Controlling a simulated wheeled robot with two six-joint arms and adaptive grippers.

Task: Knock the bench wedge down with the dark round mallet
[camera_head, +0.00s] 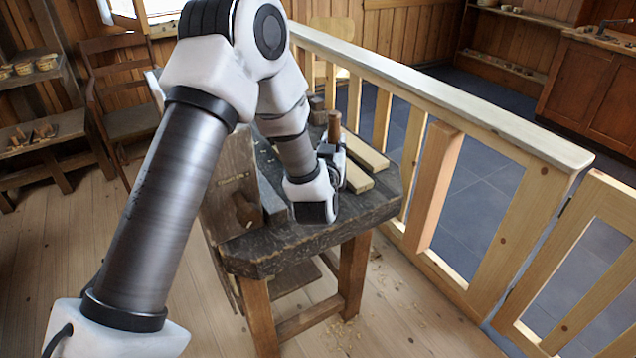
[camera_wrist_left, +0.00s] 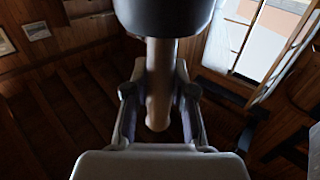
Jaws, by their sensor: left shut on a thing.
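My left gripper (camera_head: 332,152) is over the dark workbench, its fingers shut around the mallet's handle. The brown handle (camera_head: 334,126) stands upright above the fingers; the mallet's head is hidden behind my gripper and wrist in the head view. In the left wrist view, the dark round mallet head (camera_wrist_left: 165,14) fills the top, and its pale handle (camera_wrist_left: 159,85) runs down between the two fingers of my left gripper (camera_wrist_left: 159,105). I cannot make out the bench wedge for certain; my arm covers part of the bench. My right gripper is not in view.
The worn workbench (camera_head: 290,240) has pale boards (camera_head: 365,153) on its right side and an upright wooden board (camera_head: 235,190) at its left. A small brown block (camera_head: 317,107) stands at the far end. A wooden railing (camera_head: 440,100) runs close along the right. A chair (camera_head: 115,90) stands back left.

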